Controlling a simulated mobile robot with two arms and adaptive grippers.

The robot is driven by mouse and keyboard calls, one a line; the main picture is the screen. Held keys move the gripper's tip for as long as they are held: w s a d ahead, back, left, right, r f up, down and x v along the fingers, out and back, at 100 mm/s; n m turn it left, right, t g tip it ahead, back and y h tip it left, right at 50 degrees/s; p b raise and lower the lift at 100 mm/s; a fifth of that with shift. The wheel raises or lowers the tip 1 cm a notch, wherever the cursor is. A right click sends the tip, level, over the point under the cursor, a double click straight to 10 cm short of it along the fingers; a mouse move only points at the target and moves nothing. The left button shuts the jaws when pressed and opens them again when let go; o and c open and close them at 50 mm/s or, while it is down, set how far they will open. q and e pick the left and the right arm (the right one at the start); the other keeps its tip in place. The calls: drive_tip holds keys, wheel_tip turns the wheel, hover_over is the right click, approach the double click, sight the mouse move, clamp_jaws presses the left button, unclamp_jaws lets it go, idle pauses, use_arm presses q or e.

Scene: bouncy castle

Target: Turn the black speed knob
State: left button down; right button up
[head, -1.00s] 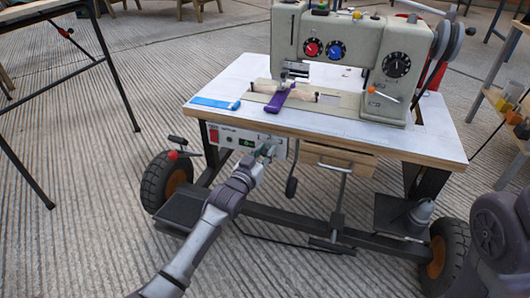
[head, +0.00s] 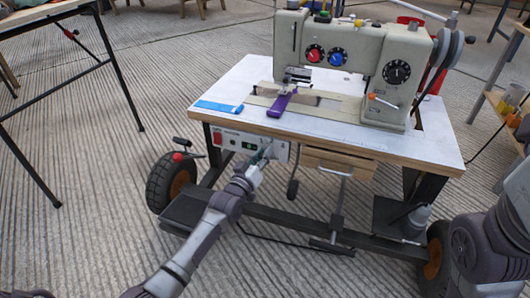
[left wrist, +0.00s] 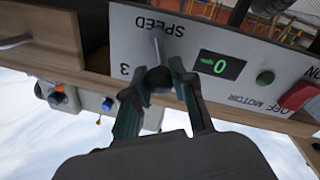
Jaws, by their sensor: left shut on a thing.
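The black speed knob (left wrist: 157,79) is on the pale control panel, below the upside-down word SPEED in the left wrist view. My left gripper (left wrist: 154,88) has its two dark green fingers on either side of the knob, shut on it. In the head view my left gripper (head: 262,154) reaches the right part of the control panel (head: 232,138) under the table's front edge, and hides the knob there. The green display (left wrist: 220,66) beside the knob reads 0. My right gripper is out of view; only part of my right arm shows at the lower right.
The sewing machine (head: 350,55) stands on the wheeled table (head: 240,85). A purple tool (head: 281,105) and blue strip (head: 219,107) lie on top. A pedal bar (head: 325,243) hangs below.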

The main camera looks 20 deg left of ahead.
use_arm(q)
drive_tip(key=shift+a+f+n, duration=0.15)
drive_tip(key=shift+a+n, duration=0.05)
drive_tip(key=shift+n, duration=0.4)
drive_tip(key=c, duration=0.9)
unclamp_jaws()
drive_tip(key=shift+c, duration=0.2)
drive_tip(key=s+a, duration=0.2)
drive_tip(key=s, duration=1)
drive_tip(key=shift+f, duration=0.4)
drive_tip(key=shift+d, duration=0.1)
